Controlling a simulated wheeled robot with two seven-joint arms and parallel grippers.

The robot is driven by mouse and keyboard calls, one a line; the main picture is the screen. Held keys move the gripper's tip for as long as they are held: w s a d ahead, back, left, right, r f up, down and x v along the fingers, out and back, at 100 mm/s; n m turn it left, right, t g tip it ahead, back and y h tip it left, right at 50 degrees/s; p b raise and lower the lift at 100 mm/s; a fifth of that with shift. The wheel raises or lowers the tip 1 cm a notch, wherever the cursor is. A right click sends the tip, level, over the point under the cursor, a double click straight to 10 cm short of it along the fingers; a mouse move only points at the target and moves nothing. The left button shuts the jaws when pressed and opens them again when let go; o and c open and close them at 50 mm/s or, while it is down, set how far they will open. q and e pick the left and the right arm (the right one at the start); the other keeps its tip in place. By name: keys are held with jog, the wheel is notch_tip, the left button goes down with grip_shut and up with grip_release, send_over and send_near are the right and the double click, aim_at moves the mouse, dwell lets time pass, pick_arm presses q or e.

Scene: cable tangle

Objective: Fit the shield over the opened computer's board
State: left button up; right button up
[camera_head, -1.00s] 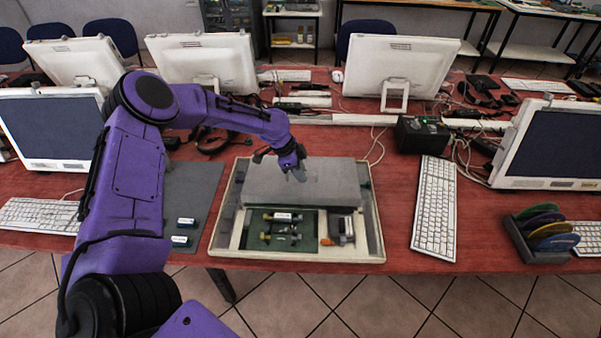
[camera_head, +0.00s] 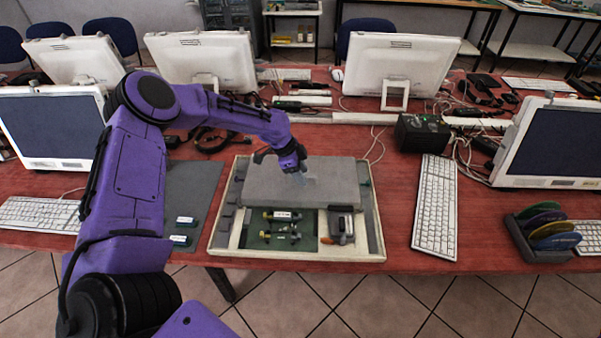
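The opened computer (camera_head: 377,222) is a shallow beige case lying on the red table. The shield (camera_head: 335,193), a flat grey plate, lies over the rear part of the case. In front of it the green board (camera_head: 253,240) shows, with small parts on it. My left gripper (camera_head: 304,178) comes in from the upper left and points down at the top of the shield, near its middle. Its fingertips are small and blurred, so I cannot tell whether they are open, shut or touching the plate. My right gripper is out of view.
Monitors, a black box (camera_head: 422,134) and tangled cables (camera_head: 462,140) line the back.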

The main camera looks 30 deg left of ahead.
pick_arm(q)
jog(key=b+v, duration=0.1)
jog(key=v, duration=0.9)
jog(key=shift+r, duration=0.25)
notch_tip(320, 180, up, 6)
jog(key=p, duration=0.6)
jog(key=shift+p, duration=0.4)
